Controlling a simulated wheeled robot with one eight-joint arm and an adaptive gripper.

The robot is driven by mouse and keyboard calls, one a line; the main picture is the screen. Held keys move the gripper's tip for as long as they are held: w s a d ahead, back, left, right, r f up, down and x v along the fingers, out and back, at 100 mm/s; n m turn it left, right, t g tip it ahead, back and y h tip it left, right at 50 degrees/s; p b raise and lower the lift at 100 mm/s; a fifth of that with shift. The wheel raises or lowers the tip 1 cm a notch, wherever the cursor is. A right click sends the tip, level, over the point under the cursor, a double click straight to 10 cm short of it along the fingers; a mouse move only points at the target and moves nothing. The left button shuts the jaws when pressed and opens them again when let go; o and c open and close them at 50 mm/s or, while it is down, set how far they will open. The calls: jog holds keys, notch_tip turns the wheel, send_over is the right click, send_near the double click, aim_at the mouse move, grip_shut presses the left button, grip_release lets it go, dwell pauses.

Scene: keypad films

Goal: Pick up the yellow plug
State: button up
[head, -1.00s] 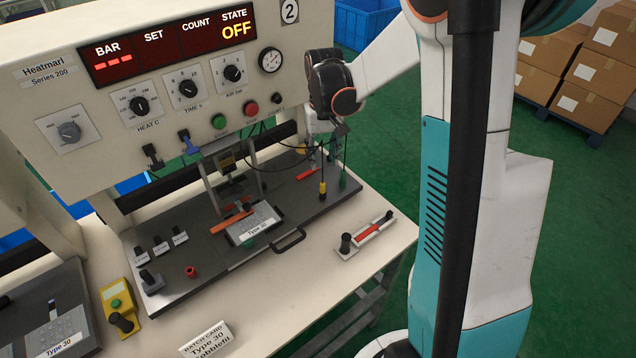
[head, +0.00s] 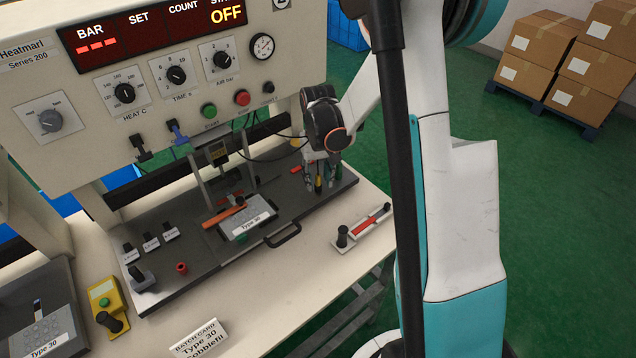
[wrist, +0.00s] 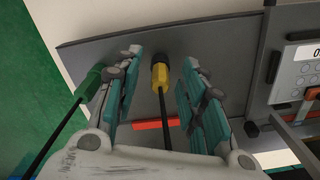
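The yellow plug (wrist: 160,75) hangs on a black cable and lies between the two fingers of my gripper (wrist: 161,58) in the wrist view. The fingers are open, with a visible gap on each side of the plug.
A red strip (wrist: 156,124) lies on the bed below the cable. The Type 30 keypad plate (head: 248,216) sits left of my gripper on the bed. A red-striped gauge (head: 364,226) lies on the table in front. The press panel (head: 150,90) stands behind.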

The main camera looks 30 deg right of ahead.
aim_at(318, 175)
grip_shut()
dwell(0.3)
notch_tip(318, 175, up, 20)
jog(key=p, duration=0.5)
dwell(0.4)
